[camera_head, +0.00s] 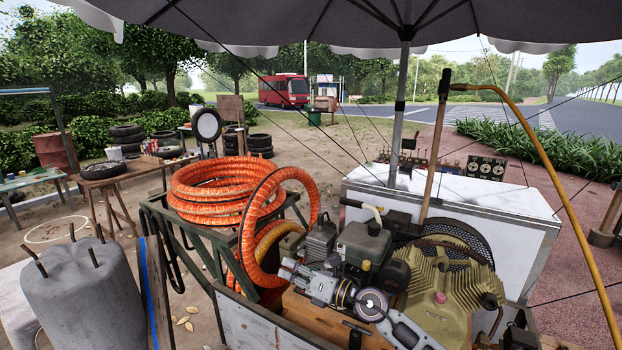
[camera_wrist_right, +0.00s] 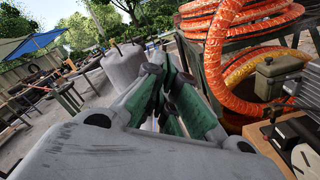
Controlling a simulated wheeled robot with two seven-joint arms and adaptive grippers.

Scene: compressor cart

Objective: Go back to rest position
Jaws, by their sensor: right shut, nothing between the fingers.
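My right gripper (camera_head: 290,270) shows in the head view low in the middle, with its arm coming in from the lower right. It is in front of the compressor engine and beside the orange hose. In the right wrist view its green-and-grey fingers (camera_wrist_right: 162,75) are together, with nothing between them. My left gripper is in neither view.
The cart carries a coiled orange hose (camera_head: 225,185) and a yellow compressor (camera_head: 445,295). A white box (camera_head: 510,200) stands behind, under an umbrella (camera_head: 340,20). A grey cylinder (camera_head: 85,295) with rods stands at left.

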